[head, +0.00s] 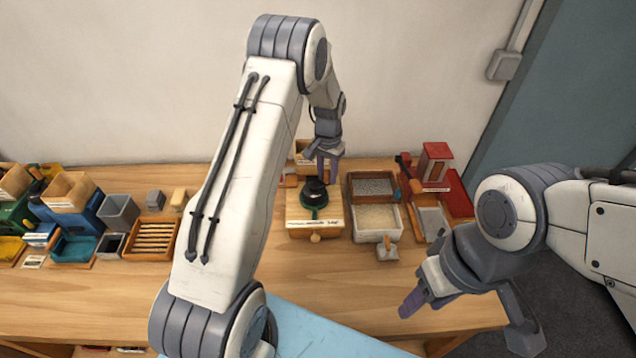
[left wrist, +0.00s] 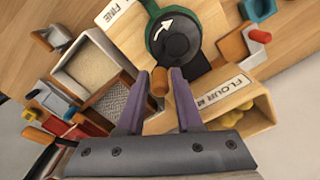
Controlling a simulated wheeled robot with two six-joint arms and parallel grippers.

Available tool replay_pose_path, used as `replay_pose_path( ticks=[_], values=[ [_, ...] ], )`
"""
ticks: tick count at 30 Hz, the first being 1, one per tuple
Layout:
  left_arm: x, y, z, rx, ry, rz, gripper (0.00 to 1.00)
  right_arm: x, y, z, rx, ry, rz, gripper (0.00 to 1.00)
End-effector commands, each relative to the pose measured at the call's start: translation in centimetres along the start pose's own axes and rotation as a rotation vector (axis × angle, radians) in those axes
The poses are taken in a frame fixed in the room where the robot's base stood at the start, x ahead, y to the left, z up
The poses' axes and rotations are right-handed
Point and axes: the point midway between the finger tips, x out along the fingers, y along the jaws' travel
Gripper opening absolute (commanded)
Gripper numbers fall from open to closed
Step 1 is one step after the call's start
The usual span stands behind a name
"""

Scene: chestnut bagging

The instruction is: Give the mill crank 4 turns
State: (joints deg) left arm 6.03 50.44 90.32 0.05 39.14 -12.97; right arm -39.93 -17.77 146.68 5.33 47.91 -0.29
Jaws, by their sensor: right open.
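The mill (head: 302,212) is a wooden box with a labelled front and a round knob, topped by a green ring and a black crank hub. In the left wrist view the black hub (left wrist: 180,42) carries a white curved arrow, and the crank's wooden knob (left wrist: 158,82) sticks up near it. My left gripper (head: 327,172) is above the mill's back. In the left wrist view its purple fingers (left wrist: 159,78) stand on either side of the crank knob; I cannot tell whether they touch it. My right gripper (head: 426,303) is open and empty over the table's front right.
Right of the mill are a dark-filled tray (head: 372,174), a pale-filled tray (head: 362,235) and a red stand (head: 435,160). A wooden flour box (left wrist: 262,112) stands close behind the mill. A slatted tray (head: 136,252) and several bins are at the left. The front table is clear.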

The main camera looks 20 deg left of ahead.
Motion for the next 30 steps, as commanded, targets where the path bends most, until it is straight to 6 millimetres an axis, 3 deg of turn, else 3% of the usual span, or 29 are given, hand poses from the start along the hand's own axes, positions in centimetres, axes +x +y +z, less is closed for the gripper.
replay_pose_path(
  ticks=[13,30],
  values=[
    [-0.4,0.0,0.0,0.000,-0.001,0.000,0.57,-0.3,0.0,0.0,0.000,0.000,0.000,0.50],
    [-6.0,0.0,0.0,0.000,-0.001,0.000,0.57,-4.2,-0.3,-0.2,0.000,0.000,0.000,0.50]
  ],
)
